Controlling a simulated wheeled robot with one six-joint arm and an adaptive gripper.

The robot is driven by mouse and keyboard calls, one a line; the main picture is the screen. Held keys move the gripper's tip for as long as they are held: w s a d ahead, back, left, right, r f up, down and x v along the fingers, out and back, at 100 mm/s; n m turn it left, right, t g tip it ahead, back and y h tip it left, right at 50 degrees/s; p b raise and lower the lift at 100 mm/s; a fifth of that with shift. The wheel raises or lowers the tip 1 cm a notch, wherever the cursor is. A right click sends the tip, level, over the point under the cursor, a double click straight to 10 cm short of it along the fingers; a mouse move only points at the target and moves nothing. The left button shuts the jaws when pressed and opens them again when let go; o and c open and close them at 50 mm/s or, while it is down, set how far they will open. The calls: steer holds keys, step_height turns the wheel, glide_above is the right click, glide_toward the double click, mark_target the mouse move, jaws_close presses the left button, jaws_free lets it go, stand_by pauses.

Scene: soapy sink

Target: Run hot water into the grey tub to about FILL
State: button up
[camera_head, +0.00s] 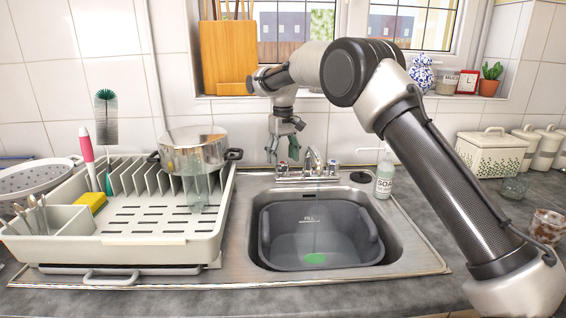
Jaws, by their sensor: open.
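The grey tub (373,252) sits in the steel sink basin, with a FILL mark on its inner back wall. A green patch (315,258) shows on its floor. The chrome tap (312,163) stands behind the sink, with a left handle (281,171) and a right handle (333,167). A faint vertical streak below the spout looks like a thin stream of water; the water level in the tub is hard to tell. My gripper (283,159) is open, pointing down just above the left handle; I cannot tell whether they touch.
A dish rack (140,240) with a steel pot (192,150) and an upside-down glass stands left of the sink. A soap bottle (384,178) stands right of the tap. A window sill with jars is behind my arm.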

mark_target(283, 163)
step_height(283, 163, up, 10)
stand_by(0.3)
steer(key=shift+f, duration=0.15)
stand_by(7.1)
